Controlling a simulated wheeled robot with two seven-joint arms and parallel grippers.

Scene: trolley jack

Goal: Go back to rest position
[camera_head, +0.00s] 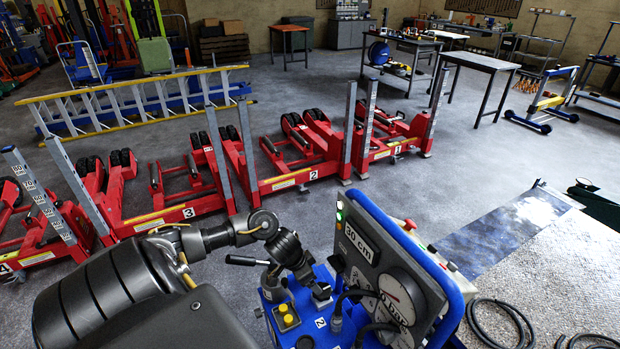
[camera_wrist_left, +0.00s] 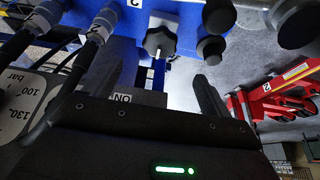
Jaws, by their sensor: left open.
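My left gripper (camera_head: 297,268) is over the blue control unit (camera_head: 268,318), beside its upright panel (camera_head: 372,262). In the left wrist view the gripper (camera_wrist_left: 162,82) is open, with its two dark fingers apart. A black knob (camera_wrist_left: 160,42) on a metal stem shows between and beyond the fingers; I cannot tell whether they touch it. A black-handled lever (camera_head: 245,260) sticks out to the left beside the gripper in the head view. My right gripper is not in view.
Several red jacks (camera_head: 285,165) stand in a row ahead. Open floor (camera_head: 490,145) spreads to the right. Hoses (camera_head: 505,322) lie at lower right.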

